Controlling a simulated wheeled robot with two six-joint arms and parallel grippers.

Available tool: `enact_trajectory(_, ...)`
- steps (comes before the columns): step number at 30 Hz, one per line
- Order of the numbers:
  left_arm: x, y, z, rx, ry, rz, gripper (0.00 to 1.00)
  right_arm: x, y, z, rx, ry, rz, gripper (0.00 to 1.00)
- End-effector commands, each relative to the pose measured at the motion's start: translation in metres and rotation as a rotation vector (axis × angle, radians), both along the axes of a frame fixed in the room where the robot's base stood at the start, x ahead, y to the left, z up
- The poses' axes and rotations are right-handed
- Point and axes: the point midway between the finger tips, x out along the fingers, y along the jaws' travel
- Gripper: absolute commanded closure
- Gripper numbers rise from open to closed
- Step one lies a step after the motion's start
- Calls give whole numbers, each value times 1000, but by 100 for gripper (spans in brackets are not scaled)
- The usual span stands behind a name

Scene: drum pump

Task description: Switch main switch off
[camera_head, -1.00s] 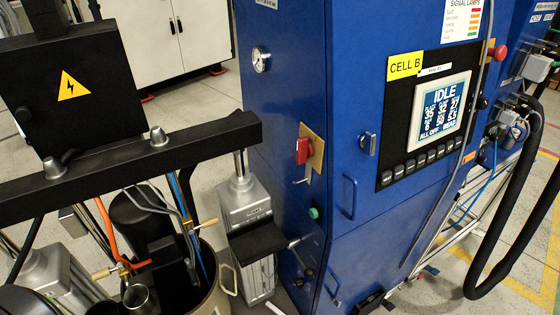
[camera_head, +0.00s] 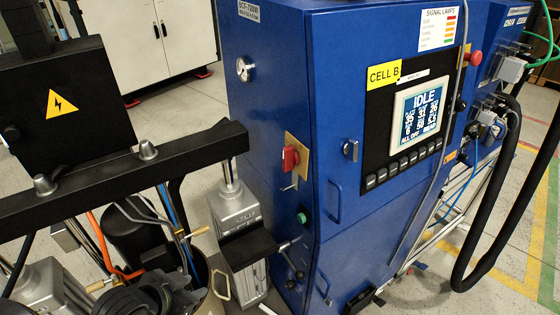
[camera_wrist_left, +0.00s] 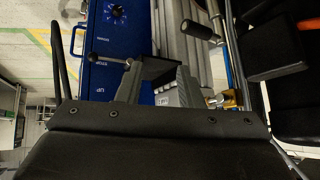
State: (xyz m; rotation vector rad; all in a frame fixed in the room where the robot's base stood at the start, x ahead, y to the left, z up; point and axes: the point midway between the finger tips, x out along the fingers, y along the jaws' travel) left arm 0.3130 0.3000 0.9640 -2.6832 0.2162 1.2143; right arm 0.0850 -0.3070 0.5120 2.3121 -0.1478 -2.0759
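The main switch (camera_head: 290,158) is a red rotary handle on a yellow plate, on the narrow left side of the blue cabinet (camera_head: 345,250). Its handle looks roughly upright, and a small metal hasp hangs below the plate. My left gripper (camera_head: 172,292) shows as a dark shape at the bottom left edge, low and to the left of the switch and well apart from it. In the left wrist view my left gripper (camera_wrist_left: 158,72) has its fingers apart with nothing held between them. The switch cannot be made out there. My right gripper is in neither view.
A grey pump cylinder (camera_head: 238,210) and a black crossbar (camera_head: 110,180) stand between the gripper and the cabinet. A black box with a lightning sign (camera_head: 62,103) is at left. The display (camera_head: 418,112) reads IDLE. A green button (camera_head: 302,218) sits below the switch.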

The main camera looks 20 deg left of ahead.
Motion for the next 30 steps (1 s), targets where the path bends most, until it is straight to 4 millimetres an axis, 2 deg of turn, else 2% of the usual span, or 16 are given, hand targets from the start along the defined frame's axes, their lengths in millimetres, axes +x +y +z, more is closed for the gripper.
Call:
enact_trajectory(1, 12, -1, 11, -8, -60, -60, 66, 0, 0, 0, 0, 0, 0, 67)
enact_trajectory(6, 44, -13, 59, -100, -271, -242, 66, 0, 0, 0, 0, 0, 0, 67)
enact_trajectory(12, 68, -23, 127, -247, -492, -403, 66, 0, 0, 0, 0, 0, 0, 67)
enact_trajectory(18, 84, -24, 192, -384, -657, -468, 66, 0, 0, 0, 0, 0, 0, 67)
enact_trajectory(21, 88, -22, 213, -429, -707, -473, 66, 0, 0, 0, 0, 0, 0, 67)
enact_trajectory(24, 91, -21, 225, -452, -735, -474, 66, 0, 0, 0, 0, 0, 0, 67)
enact_trajectory(30, 96, -22, 229, -464, -751, -469, 66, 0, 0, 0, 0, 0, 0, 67)
